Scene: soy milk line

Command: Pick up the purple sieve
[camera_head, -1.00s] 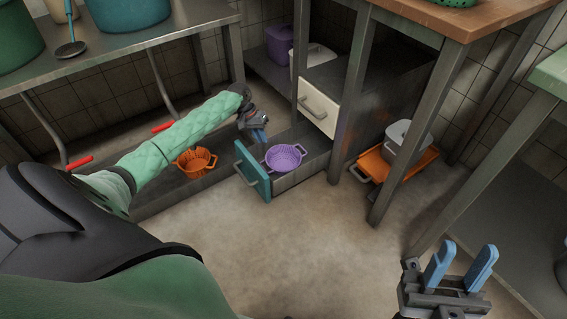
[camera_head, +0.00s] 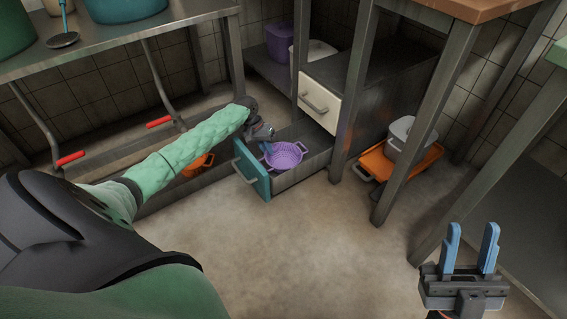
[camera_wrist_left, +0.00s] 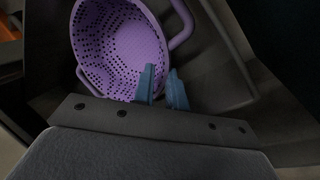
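The purple sieve (camera_head: 285,155) sits in the open lower drawer (camera_head: 290,180) with the teal front. My left gripper (camera_head: 267,148) is inside the drawer at the sieve's left edge. In the left wrist view, the perforated sieve (camera_wrist_left: 115,45) fills the upper left, with a loop handle at its right. The left fingers (camera_wrist_left: 162,88) are a small gap apart, one over the sieve's edge and one just outside it. I cannot tell whether they grip the rim. My right gripper (camera_head: 470,250) is open and empty, at the lower right.
A closed cream drawer (camera_head: 321,104) is above the open one. An orange colander (camera_head: 198,165) is partly hidden behind my left arm. An orange tray (camera_head: 373,165) holding a grey container (camera_head: 408,140) is to the right. The middle floor is clear.

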